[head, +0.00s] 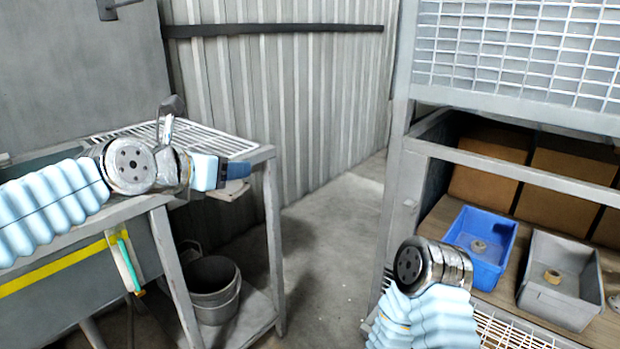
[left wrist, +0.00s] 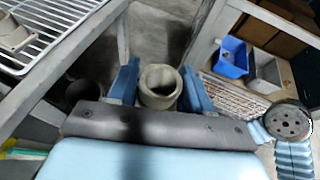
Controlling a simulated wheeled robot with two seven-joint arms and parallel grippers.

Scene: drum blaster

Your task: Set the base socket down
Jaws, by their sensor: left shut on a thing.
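My left gripper (head: 222,174) is over the front right corner of the metal sink stand in the head view. Its blue fingers are shut on the base socket, a beige-grey ring-like piece (left wrist: 160,86). In the left wrist view the socket sits between the two fingertips, its round opening facing the camera. In the head view only a small pale part of the socket (head: 234,190) shows below the fingers. The floor shows beyond the socket in the wrist view. My right arm shows at the lower right, but its fingers are not visible.
A white wire rack (head: 205,140) lies on the stand; a beige piece (left wrist: 14,32) rests on it. A bucket (head: 213,280) stands on the lower shelf. At right, a blue bin (head: 494,222) and a grey bin (head: 536,297) each hold a small round piece. Open floor lies between.

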